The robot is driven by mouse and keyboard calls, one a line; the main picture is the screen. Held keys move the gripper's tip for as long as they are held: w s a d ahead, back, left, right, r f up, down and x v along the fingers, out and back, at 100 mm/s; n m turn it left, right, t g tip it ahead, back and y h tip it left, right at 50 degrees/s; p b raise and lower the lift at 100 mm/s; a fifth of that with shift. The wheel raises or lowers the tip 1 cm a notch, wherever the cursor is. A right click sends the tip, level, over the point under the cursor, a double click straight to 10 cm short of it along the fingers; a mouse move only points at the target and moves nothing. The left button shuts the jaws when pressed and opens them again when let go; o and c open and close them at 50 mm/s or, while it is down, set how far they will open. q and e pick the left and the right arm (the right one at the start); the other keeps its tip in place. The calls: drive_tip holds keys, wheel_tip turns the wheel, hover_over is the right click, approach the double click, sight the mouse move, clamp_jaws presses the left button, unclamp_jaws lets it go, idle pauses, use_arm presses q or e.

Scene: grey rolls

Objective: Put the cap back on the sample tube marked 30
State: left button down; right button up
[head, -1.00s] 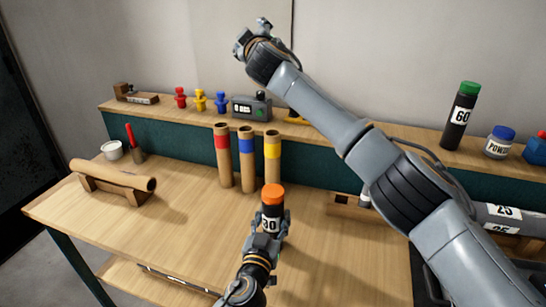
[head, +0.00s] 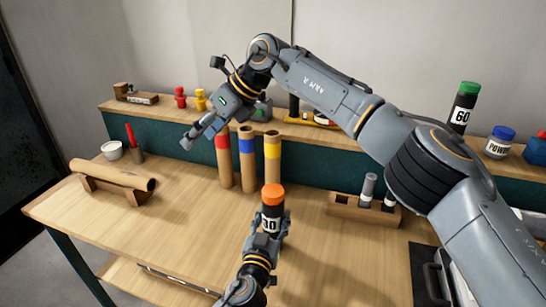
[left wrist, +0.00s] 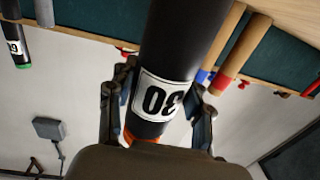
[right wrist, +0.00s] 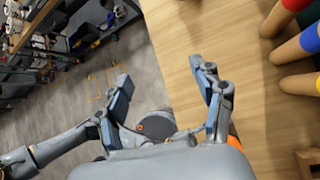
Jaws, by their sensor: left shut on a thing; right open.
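The black sample tube marked 30 (head: 268,223) stands upright above the table in the head view, and its label shows inverted in the left wrist view (left wrist: 162,97). An orange cap (head: 273,194) sits on its top end; whether it is fully seated I cannot tell. It also shows at the tube's end in the left wrist view (left wrist: 148,138). My left gripper (head: 268,236) is shut around the tube's middle. My right gripper (head: 190,138) is open and empty, up and left of the cap. Its spread fingers show in the right wrist view (right wrist: 163,85).
Three cardboard tubes with red, blue and yellow bands (head: 247,160) stand behind the held tube. A cardboard roll on a cradle (head: 115,174) lies at left. A black tube marked 60 (head: 461,112) stands on the shelf.

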drive_tip(key=d+f+n+h, duration=0.1)
drive_tip(key=d+f+h, duration=0.3)
drive_tip(key=d, duration=0.3)
drive_tip(key=h, duration=0.4)
hover_over(273, 190)
drive_tip(key=shift+f+n+g, duration=0.4)
drive_tip(key=shift+f, duration=0.1)
drive_tip(key=shift+f, duration=0.1)
drive_tip(key=shift+f, duration=3.9)
drive_tip(key=c, duration=1.2)
drive_tip(key=o, duration=1.4)
drive_tip(key=shift+c, duration=0.2)
